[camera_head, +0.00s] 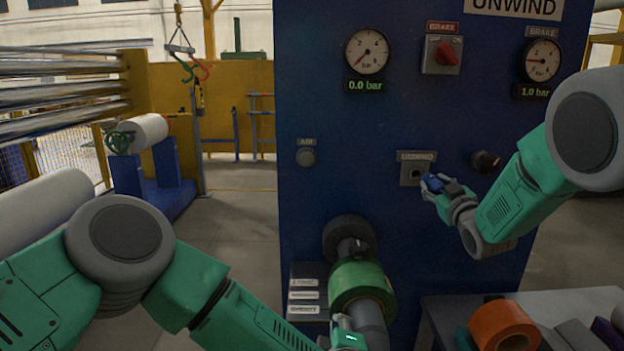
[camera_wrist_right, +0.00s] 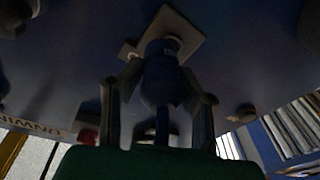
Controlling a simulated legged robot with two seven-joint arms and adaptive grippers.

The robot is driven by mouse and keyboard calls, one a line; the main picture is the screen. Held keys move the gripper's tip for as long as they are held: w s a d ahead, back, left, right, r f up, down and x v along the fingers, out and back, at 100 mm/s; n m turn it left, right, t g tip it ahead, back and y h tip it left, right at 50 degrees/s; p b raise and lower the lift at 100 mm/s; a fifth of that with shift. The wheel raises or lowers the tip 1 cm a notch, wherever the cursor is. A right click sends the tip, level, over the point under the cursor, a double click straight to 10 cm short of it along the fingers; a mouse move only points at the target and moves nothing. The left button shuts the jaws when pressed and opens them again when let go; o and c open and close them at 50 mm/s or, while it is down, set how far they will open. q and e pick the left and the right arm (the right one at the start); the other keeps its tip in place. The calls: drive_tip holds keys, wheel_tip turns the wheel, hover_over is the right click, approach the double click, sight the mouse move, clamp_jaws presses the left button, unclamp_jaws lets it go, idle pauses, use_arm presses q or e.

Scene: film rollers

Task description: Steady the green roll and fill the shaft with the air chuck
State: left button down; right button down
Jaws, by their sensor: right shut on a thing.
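The green roll (camera_head: 362,285) sits on a grey shaft (camera_head: 350,248) that sticks out from the blue panel. My left gripper (camera_head: 345,335) is at the roll's near lower edge, mostly cut off by the frame; its fingers and any contact are unclear. My right gripper (camera_head: 438,184) is shut on the blue air chuck (camera_head: 431,181), in front of the grey UNWIND socket plate (camera_head: 408,178). In the right wrist view the chuck (camera_wrist_right: 160,75) lies between both fingers, its front towards the square plate (camera_wrist_right: 185,35). I cannot tell whether it touches the socket.
The blue panel (camera_head: 310,90) carries a gauge at 0.0 bar (camera_head: 367,52), a red brake switch (camera_head: 447,54), a brake gauge at 1.0 bar (camera_head: 541,60), an AIR button (camera_head: 306,157) and a black knob (camera_head: 485,161). An orange roll (camera_head: 503,325) lies on a table at lower right.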

drive_tip(key=shift+w+d+f, duration=0.15)
drive_tip(key=shift+w+f, duration=0.15)
drive_tip(key=shift+w, duration=0.15)
drive_tip(key=shift+s+a+r, duration=0.25)
drive_tip(key=shift+a, duration=0.15)
use_arm(q)
drive_tip(key=m+t+h, duration=0.2)
drive_tip(key=h, duration=0.3)
approach(345, 297)
wheel_tip(345, 297, down, 3)
drive_tip(key=d, duration=0.1)
use_arm(e)
drive_tip(key=shift+f, duration=0.1)
use_arm(q)
wheel_tip(345, 297, up, 2)
drive_tip(key=d, duration=0.2)
use_arm(e)
drive_tip(key=shift+s+d, duration=0.1)
drive_tip(key=shift+d, duration=0.15)
use_arm(q)
drive_tip(key=shift+t, duration=0.3)
drive_tip(key=w, duration=0.5)
drive_tip(key=shift+a, duration=0.25)
use_arm(e)
drive_tip(key=shift+a, duration=0.15)
use_arm(q)
drive_tip(key=shift+x, duration=0.75)
drive_tip(key=shift+w+a, duration=0.1)
drive_tip(key=shift+w, duration=0.35)
